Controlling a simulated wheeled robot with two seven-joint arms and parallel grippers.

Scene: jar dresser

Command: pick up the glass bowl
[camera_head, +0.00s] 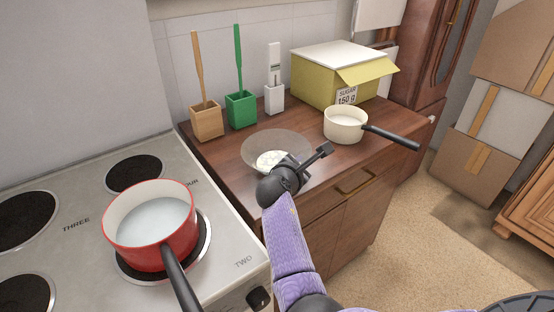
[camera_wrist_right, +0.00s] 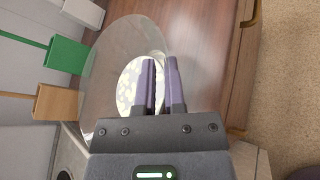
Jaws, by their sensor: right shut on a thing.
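The clear glass bowl (camera_head: 258,143) is on the wooden dresser top, or very close over it; I cannot tell which. It has pale white contents (camera_head: 271,159) at its bottom. In the wrist view the bowl (camera_wrist_right: 108,62) fills the left middle, with its near wall between my fingers. My right gripper (camera_head: 295,165) is at the bowl's near right side, and its fingers are largely hidden in the head view. In the wrist view the right gripper (camera_wrist_right: 160,62) is shut on the bowl's wall. My left gripper is out of view.
On the dresser (camera_head: 222,152) stand a brown holder (camera_head: 206,121), a green holder (camera_head: 240,109), a white holder (camera_head: 274,98), a yellow sugar box (camera_head: 318,82) and a cream saucepan (camera_head: 344,125). A red pot (camera_head: 150,232) sits on the stove (camera_head: 75,190) at left.

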